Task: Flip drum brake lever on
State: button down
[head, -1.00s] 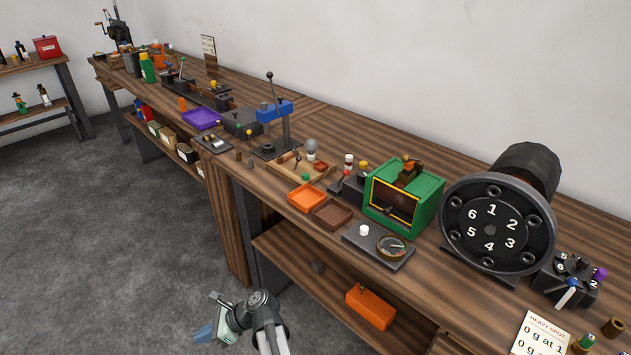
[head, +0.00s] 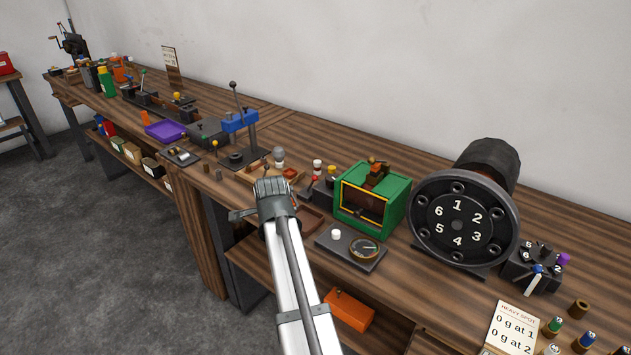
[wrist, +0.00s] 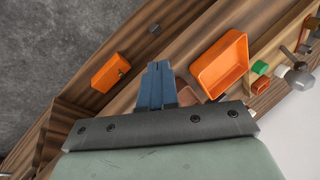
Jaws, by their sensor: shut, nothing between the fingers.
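The numbered drum (head: 460,178), a dark disc marked 1 to 6, stands on the bench at the right in the head view. Beside its right foot is a dark block (head: 530,280) with a blue-tipped lever (head: 537,269). A red-tipped lever (head: 313,181) stands left of the green box. I cannot tell which lever is the drum's brake. My gripper's blue fingers (wrist: 157,87) are shut and empty in the wrist view. They are over the bench's front edge, near an orange tray, well left of the drum. In the head view my arm hides the fingers.
The green box (head: 397,205) and a gauge plate (head: 347,254) lie between my arm and the drum. The orange tray (wrist: 245,70) and a brown tray (head: 309,221) are close by. An orange box (head: 350,310) sits on the lower shelf. Bare bench lies before the drum.

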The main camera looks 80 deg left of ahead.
jog(key=w+a+r+t+y, duration=0.1)
jog(key=w+a+r+t, duration=0.2)
jog(key=w+r, duration=0.8)
notch_tip(320, 180, up, 2)
jog(key=shift+t+y, duration=0.4)
jog(key=shift+t, duration=0.1)
jog(key=shift+s, duration=0.1)
send_near(312, 184)
jog(key=w+f, duration=0.1)
jog(key=w+d+f, duration=0.1)
jog(key=f, duration=0.1)
jog(key=w+d+f, duration=0.1)
jog(key=w, duration=0.1)
jog(key=shift+w+d+f, duration=0.1)
jog(key=shift+w+f, duration=0.05)
jog(key=shift+f, duration=0.2)
jog(key=shift+s+a+r, duration=0.15)
jog(key=shift+a+r, duration=0.05)
jog(key=shift+a, duration=0.4)
jog(key=shift+s+a+r, duration=0.15)
jog(key=shift+a, duration=0.45)
jog(key=shift+s+a+r, duration=0.1)
jog(key=shift+a, duration=0.5)
jog(key=shift+s, duration=0.1)
jog(key=shift+s+a+r, duration=0.1)
jog(key=shift+a+r, duration=0.05)
jog(key=shift+a, duration=0.05)
